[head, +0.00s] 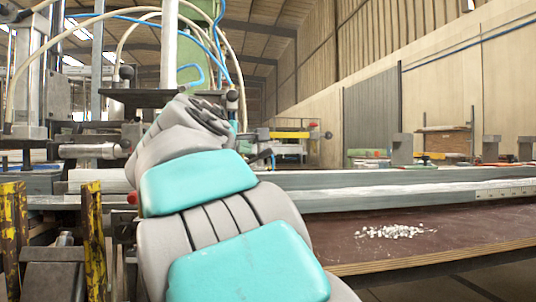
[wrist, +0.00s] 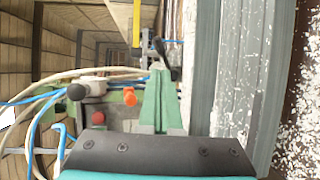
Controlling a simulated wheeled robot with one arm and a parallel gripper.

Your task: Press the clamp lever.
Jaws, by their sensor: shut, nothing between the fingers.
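In the wrist view my gripper (wrist: 160,76) shows as two green fingers, closed together and empty, in front of the dark screwed plate. In the head view my gripper is hidden behind my grey and teal arm. A small black handle (wrist: 166,58), which looks like the clamp lever, appears just past the fingertips in the wrist view. Whether they touch cannot be told. A dark handle also shows just right of my arm in the head view (head: 264,155). The long grey metal profile (head: 410,197) runs along the bench; it also fills the right of the wrist view (wrist: 215,70).
Pale chips (head: 396,231) lie on the brown bench top (head: 450,238). Hoses, a black knob (wrist: 76,91), a red knob (wrist: 98,117) and an orange knob (wrist: 130,97) sit left of the fingers. Worn yellow posts (head: 93,240) stand at the head view's left.

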